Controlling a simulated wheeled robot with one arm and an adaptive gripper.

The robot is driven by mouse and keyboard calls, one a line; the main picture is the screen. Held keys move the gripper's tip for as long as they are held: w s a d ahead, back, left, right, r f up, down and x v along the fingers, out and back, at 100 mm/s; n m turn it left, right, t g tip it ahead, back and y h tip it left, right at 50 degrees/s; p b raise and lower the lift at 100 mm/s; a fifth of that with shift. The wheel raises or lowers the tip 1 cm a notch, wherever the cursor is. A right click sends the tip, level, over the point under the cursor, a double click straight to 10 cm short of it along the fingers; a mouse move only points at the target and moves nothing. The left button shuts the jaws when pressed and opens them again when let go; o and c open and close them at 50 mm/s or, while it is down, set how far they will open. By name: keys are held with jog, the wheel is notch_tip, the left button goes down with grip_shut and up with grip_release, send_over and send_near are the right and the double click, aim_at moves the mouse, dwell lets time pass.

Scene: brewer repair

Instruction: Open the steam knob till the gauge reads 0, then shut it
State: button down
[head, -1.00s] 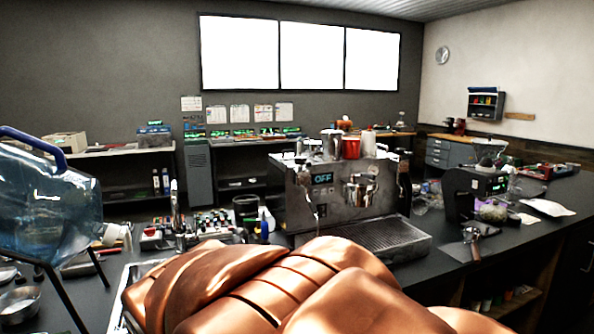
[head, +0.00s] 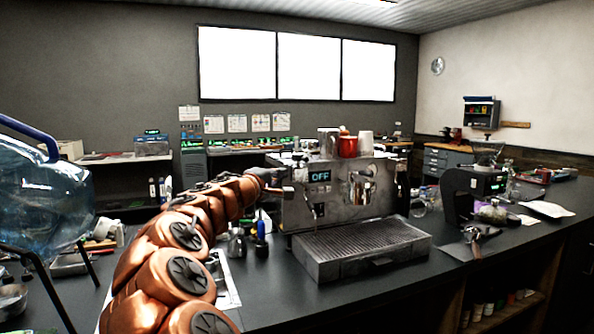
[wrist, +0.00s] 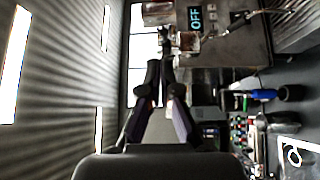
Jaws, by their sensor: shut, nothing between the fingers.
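The espresso machine (head: 335,212) stands on the counter, its display (head: 320,176) reading OFF. In the wrist view the machine (wrist: 232,50) and its display (wrist: 195,17) appear sideways at the upper right. My gripper (head: 272,177) is at the machine's upper left side, small and partly dark in the head view. In the wrist view my gripper (wrist: 161,68) is shut and empty, its tips close together. A small brownish, shiny part (wrist: 187,42) shows just beyond the tips; I cannot tell whether it is the steam knob. No gauge reading can be made out.
A blue water jug (head: 45,195) on a stand is at the left. A drip tray (head: 362,245) juts from the machine's front. Cups, including a red one (head: 347,146), stand on top. A grinder (head: 470,195) stands right. The counter front (head: 400,300) is clear.

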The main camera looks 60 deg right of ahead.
jog(key=w+d+f+n+t, duration=0.2)
jog(key=w+d+n, duration=0.2)
jog(key=w, duration=0.2)
jog(key=p, duration=0.3)
send_near(301, 160)
jog(key=shift+w+d, duration=1)
jog(key=shift+w, duration=0.35)
jog(key=shift+h, duration=0.3)
jog(key=d, duration=0.1)
jog(key=s+d+p, duration=0.1)
jog(key=s+d, duration=0.1)
jog(key=shift+d+r+p, duration=0.25)
jog(key=shift+d+p, duration=0.05)
jog(key=shift+p, duration=0.1)
jog(key=shift+s+f+t+b, duration=0.1)
jog(key=shift+t+b, duration=0.5)
